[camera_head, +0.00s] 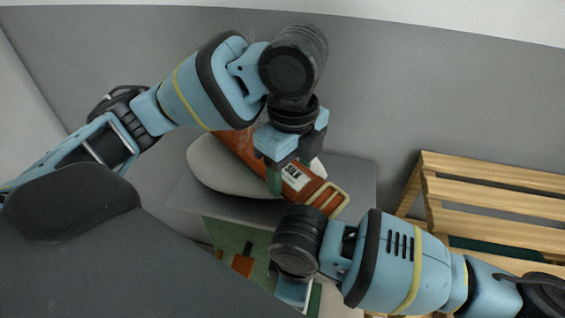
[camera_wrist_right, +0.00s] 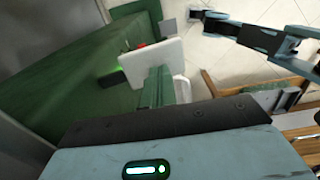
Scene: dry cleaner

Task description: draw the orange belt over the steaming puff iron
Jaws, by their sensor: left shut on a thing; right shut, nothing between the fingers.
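The orange belt (camera_head: 236,146) lies over the pale, rounded puff iron (camera_head: 212,172) in the head view. Its pale rectangular buckle (camera_head: 328,198) hangs past the pad on the right, and a white tag (camera_head: 295,177) sits near it. My left gripper (camera_head: 289,176) is shut on the belt between the pad and the buckle. It hides part of the belt. My right gripper (camera_head: 302,296) is lower down, below the buckle and apart from the belt. It is shut and empty. Its fingers (camera_wrist_right: 156,90) show in the right wrist view. I cannot make out any steam.
The puff iron rests on a grey top (camera_head: 350,180) above a green panel (camera_head: 228,235). A slatted wooden bench (camera_head: 490,205) stands at the right. In the right wrist view, a white piece (camera_wrist_right: 150,62) is close beyond the fingers, beside a green surface (camera_wrist_right: 65,85). A grey wall is behind.

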